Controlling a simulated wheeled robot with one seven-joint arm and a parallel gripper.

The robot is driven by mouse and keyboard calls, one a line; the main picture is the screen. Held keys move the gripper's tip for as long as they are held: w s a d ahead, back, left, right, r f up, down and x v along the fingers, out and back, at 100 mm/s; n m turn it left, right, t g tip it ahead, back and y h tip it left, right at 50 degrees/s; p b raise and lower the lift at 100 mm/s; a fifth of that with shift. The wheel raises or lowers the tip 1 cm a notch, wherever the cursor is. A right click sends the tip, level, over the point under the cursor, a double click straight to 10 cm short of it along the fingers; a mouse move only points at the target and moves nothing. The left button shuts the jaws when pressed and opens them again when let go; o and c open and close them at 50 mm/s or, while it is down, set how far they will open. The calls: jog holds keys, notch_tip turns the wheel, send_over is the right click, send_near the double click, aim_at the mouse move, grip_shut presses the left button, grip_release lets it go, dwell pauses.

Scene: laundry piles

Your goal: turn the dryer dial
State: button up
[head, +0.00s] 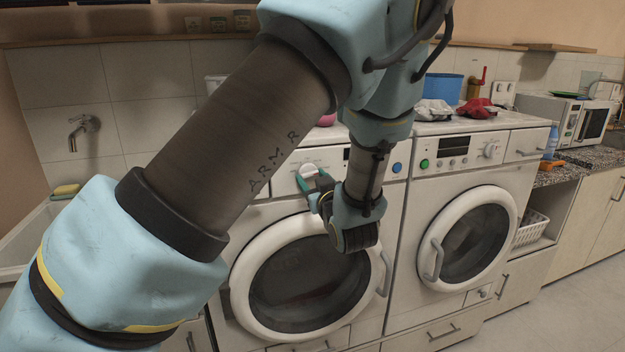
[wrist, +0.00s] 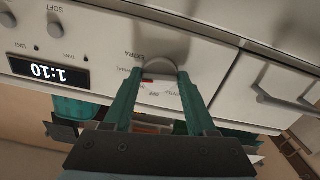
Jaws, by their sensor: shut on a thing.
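The dial (head: 308,170) is a round white knob on the control panel of the left front-loading machine (head: 262,187). In the wrist view, the dial (wrist: 160,70) sits between my two green fingers, with printed labels around it, EXTRA among them. My gripper (head: 311,181) reaches the panel from the front, just above the round door. In the wrist view, my gripper (wrist: 159,76) is shut on the dial, one finger at each side. The fingers hide part of the dial's sides.
A lit display (wrist: 47,72) reads 1:10 beside the dial. A second machine (head: 470,215) with its own knob stands to the right. Cloths (head: 478,108) and a blue container (head: 443,88) stand on top. My arm covers much of the left machine.

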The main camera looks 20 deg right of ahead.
jog(key=shift+m, duration=0.3)
jog(key=m+p, duration=0.1)
jog(key=m, duration=0.1)
jog(key=shift+r+m, duration=0.1)
jog(key=shift+m, duration=0.3)
jog(key=shift+a+m+p, duration=0.1)
jog(key=shift+m+p, duration=0.85)
jog(key=shift+m, duration=1.25)
jog(key=o, duration=1.4)
jog(key=shift+s, duration=0.1)
